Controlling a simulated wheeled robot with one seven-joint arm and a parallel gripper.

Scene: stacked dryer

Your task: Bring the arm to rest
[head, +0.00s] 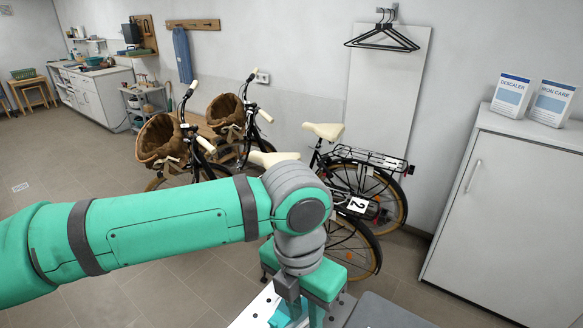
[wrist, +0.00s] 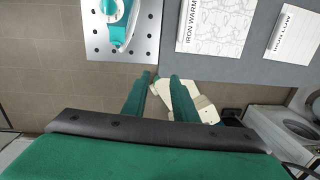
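My teal arm (head: 160,238) reaches from the left edge to the lower middle of the head view, bent downward at its grey wrist joint. My gripper (wrist: 160,78) points down. In the wrist view its two dark teal fingers stand apart with a gap between them, and nothing is held.
A grey surface (wrist: 245,72) with cards reading IRON WARM (wrist: 215,25) and IRON LOW (wrist: 294,32) lies ahead in the wrist view. Bicycles (head: 365,185) stand behind my arm. A grey cabinet (head: 508,215) is at right. Open floor (head: 60,170) lies at left.

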